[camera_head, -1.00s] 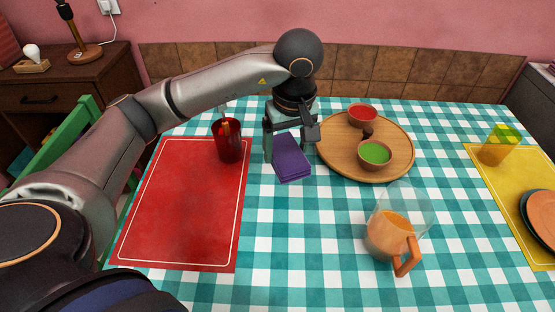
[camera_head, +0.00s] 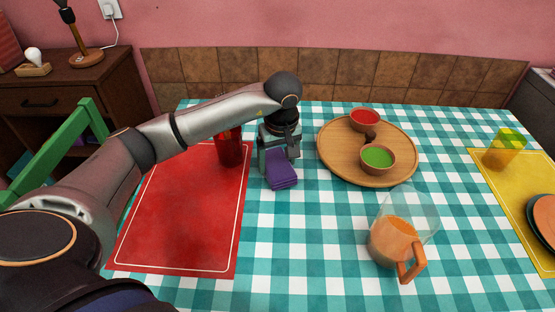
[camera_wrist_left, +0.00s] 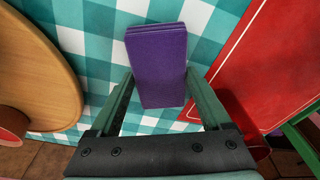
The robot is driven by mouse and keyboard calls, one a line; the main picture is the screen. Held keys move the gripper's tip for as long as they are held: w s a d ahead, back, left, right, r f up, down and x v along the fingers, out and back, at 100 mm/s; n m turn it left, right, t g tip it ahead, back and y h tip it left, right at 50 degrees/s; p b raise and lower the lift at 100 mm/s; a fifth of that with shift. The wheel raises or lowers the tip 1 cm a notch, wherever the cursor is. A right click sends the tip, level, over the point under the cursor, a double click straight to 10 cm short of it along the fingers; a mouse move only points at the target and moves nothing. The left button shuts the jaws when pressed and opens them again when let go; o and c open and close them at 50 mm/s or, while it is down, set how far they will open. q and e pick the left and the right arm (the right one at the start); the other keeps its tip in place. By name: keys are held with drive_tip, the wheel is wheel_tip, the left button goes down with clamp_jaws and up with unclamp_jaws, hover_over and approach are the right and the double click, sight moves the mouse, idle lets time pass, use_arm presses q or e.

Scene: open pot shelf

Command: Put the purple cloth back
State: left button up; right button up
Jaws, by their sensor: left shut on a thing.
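The purple cloth (camera_head: 281,171) is a folded rectangular stack between the red placemat (camera_head: 184,215) and the round wooden tray (camera_head: 342,163). My left gripper (camera_head: 280,158) is shut on it from above. In the left wrist view the cloth (camera_wrist_left: 157,60) sits between the two fingers of my left gripper (camera_wrist_left: 158,82), its far end sticking out past the tips. I cannot tell whether its underside touches the checked tablecloth. My right gripper is out of view.
A dark red cup (camera_head: 230,150) stands on the placemat's far right corner, close left of my gripper. An orange-filled jug (camera_head: 396,243) stands front right. The checked tablecloth (camera_head: 300,235) in front is clear.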

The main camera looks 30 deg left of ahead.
sight(280, 170)
use_arm(q)
drive_tip(key=shift+f, duration=0.1)
drive_tip(key=o, duration=1.1)
drive_tip(key=shift+o, duration=0.2)
wheel_tip(280, 170, up, 12)
drive_tip(key=s+d+p, duration=0.1)
drive_tip(key=shift+d, duration=0.25)
drive_tip(key=shift+s, duration=0.1)
